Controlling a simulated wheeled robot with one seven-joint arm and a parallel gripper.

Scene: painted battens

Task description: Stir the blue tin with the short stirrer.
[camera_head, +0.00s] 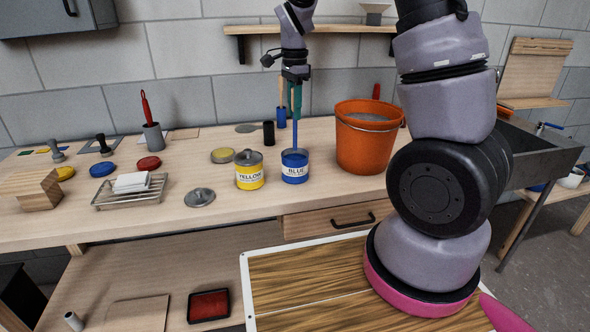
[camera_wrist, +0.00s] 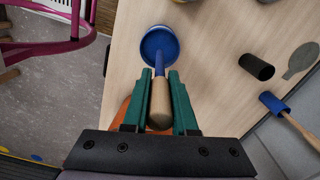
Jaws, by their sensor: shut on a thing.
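The blue tin (camera_head: 295,168), labelled BLUE, stands open on the bench near its front edge, with blue paint inside. In the wrist view the tin (camera_wrist: 172,38) is seen from above. My gripper (camera_head: 294,108), with green fingers, is above the tin, pointing down. It is shut on the wooden handle of a stirrer (camera_wrist: 160,100). The stirrer's blue shaft (camera_head: 295,135) hangs roughly upright and reaches into the tin's mouth. Its lower end is hidden there, so its depth in the paint cannot be told.
A yellow tin (camera_head: 249,172) stands close left of the blue tin, with a grey lid (camera_head: 200,197) lying farther left. An orange bucket (camera_head: 364,140) stands close on the right.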

